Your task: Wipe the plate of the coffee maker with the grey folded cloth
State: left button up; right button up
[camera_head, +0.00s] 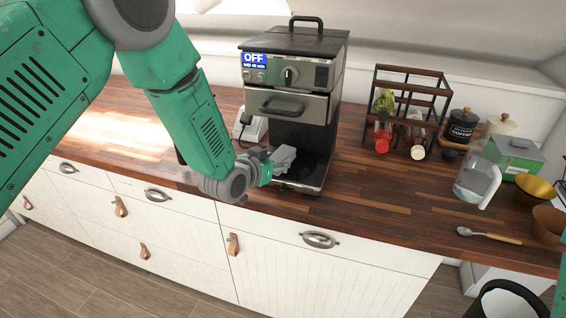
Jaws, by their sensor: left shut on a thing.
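The coffee maker (305,75) stands on the wooden counter, dark and silver, with a small display reading "OFF". Its dark plate (314,172) is at the bottom of the open front bay. My left gripper (274,162) reaches in from the left and is shut on the grey folded cloth (284,155). The cloth is at the left part of the bay, over the plate. I cannot tell whether it touches the plate. The gripper and cloth hide part of the plate. My right gripper is not in view.
A dark rack (408,88) with bottles stands right of the coffee maker. Further right are jars (461,125), a clear pitcher (476,178), bowls (534,187) and a spoon (488,236). The counter right of the plate is clear. White drawers (180,200) are below.

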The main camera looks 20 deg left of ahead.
aim_at(286, 158)
pick_arm(q)
jog(key=shift+a+f, duration=0.1)
jog(key=shift+d, duration=1.5)
jog(key=shift+r, duration=0.25)
jog(key=shift+r+p, duration=0.55)
jog(key=shift+r, duration=0.15)
jog(key=shift+s+a+p, duration=0.15)
jog(key=shift+s+p, duration=0.5)
jog(key=shift+s, duration=2.25)
jog(key=s, duration=0.7)
jog(key=shift+s+p, duration=0.15)
jog(key=shift+p, duration=0.2)
jog(key=shift+a, duration=0.1)
